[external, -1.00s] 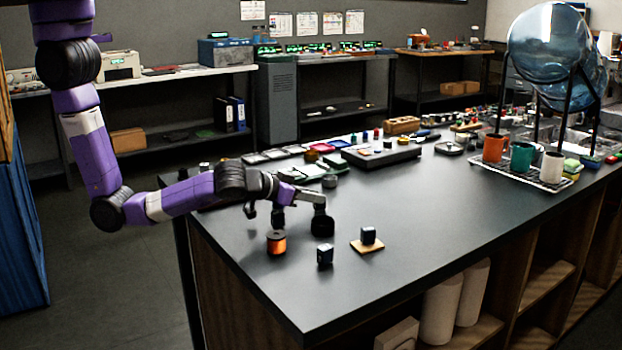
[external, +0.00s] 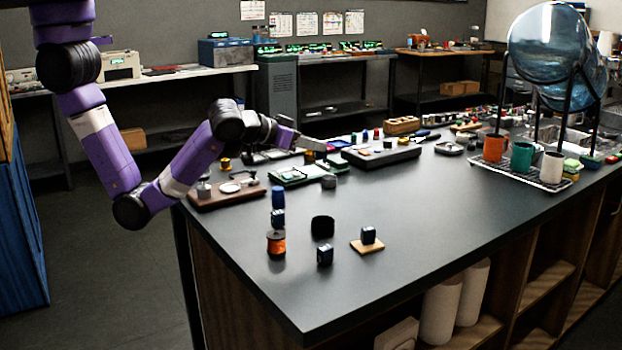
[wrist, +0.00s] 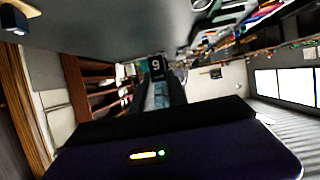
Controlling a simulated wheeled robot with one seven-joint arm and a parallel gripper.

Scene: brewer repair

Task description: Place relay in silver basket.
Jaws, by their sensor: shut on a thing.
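My gripper (external: 318,143) is raised above the table, toward its far left part. In the wrist view my gripper (wrist: 157,78) is shut on a small dark block with a white mark like a 9, which I take to be the relay (wrist: 156,66). The block sits at the fingertips; in the external view it is too small to make out. I cannot identify a silver basket with certainty. A silvery wire rack (external: 522,177) holding mugs stands at the right of the table.
Dark cubes (external: 325,255), an orange spool (external: 276,244), a black cylinder (external: 322,227) and a cube on a wooden tile (external: 368,247) stand near the front. A dark tray (external: 380,155) and a tall glass vessel (external: 555,55) stand farther back.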

